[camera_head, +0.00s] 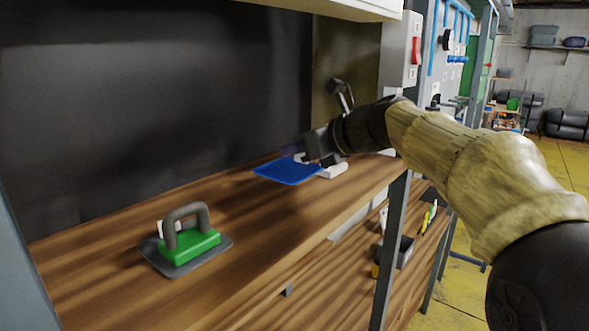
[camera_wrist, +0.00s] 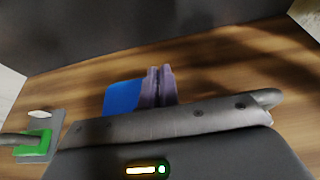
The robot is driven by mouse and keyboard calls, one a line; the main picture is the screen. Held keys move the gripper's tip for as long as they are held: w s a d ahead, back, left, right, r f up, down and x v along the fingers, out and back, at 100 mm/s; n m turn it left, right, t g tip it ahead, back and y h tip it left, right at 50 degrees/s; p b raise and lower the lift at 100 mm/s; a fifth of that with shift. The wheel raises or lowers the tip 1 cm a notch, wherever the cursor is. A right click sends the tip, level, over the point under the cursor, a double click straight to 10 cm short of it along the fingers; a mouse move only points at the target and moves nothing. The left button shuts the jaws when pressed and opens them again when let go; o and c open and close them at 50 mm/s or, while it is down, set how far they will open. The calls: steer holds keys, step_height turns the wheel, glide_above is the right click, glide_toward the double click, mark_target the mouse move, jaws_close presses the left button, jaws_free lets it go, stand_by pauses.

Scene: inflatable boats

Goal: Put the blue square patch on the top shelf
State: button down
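The blue square patch (camera_head: 288,171) is a thin flat sheet, seen over the brown wooden top shelf (camera_head: 130,215) near its far end. It also shows in the wrist view (camera_wrist: 121,97), just left of my fingers. My gripper (camera_head: 294,151) reaches in from the right at the patch's far edge. Its two purplish fingers (camera_wrist: 158,86) are close together, with a narrow dark gap. They overlap or touch the patch's edge in the picture. I cannot tell whether they pinch it or whether the patch rests fully on the shelf.
A green block with a grey handle on a grey plate (camera_head: 190,243) stands on the near part of the shelf. A dark panel (camera_head: 150,110) backs the shelf. A grey post (camera_head: 390,250) stands at its right front.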

mark_target(307, 166)
steer(key=shift+a, duration=0.1)
steer(key=shift+f, duration=2.1)
steer(key=c, duration=1.6)
jaws_free()
steer(key=shift+c, duration=0.2)
steer(key=shift+s+d+r, duration=0.1)
steer(key=shift+d, duration=0.25)
steer(key=b+v, duration=0.3)
steer(key=v, duration=0.8)
steer(key=shift+s+d+r+b, duration=0.1)
steer(key=shift+s+b, duration=0.2)
